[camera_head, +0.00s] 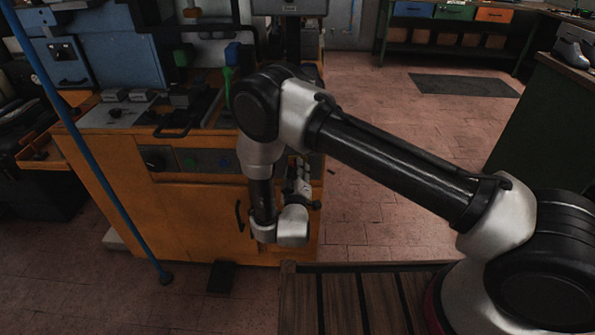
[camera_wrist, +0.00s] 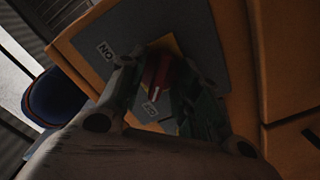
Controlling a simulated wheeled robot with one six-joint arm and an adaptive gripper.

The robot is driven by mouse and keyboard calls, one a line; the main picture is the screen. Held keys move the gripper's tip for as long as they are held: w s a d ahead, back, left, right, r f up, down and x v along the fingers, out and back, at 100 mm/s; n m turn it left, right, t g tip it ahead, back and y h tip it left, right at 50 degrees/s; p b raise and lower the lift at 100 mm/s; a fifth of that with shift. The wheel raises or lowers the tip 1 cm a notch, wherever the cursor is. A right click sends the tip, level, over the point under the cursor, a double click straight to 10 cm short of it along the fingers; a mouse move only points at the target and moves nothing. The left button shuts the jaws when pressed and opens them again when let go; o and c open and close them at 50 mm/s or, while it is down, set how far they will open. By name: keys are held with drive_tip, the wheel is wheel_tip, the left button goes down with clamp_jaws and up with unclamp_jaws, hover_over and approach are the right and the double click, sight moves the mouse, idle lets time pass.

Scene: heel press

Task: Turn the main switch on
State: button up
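The main switch shows in the wrist view as a red handle (camera_wrist: 158,74) on a yellow plate (camera_wrist: 166,45), set on a grey panel (camera_wrist: 196,30). A white ON label (camera_wrist: 105,50) sits to the left of it, and a second small label (camera_wrist: 150,108), too dim to read surely, lies below it. My gripper (camera_wrist: 155,72) has its fingers spread on either side of the red handle; a gap shows at the left finger. Contact cannot be made out. In the head view my gripper (camera_head: 302,182) is at the front right of the orange machine, and the switch is hidden.
The orange machine (camera_head: 190,225) carries a front panel with a black knob (camera_head: 155,160) and coloured buttons. A black door handle (camera_head: 239,216) is left of my wrist. A blue pole (camera_head: 90,150) stands at left.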

drive_tip(key=shift+c, duration=0.2)
clamp_jaws()
drive_tip(key=shift+m, duration=0.3)
drive_tip(key=m, duration=1.7)
drive_tip(key=shift+m, duration=0.3)
idle(0.4)
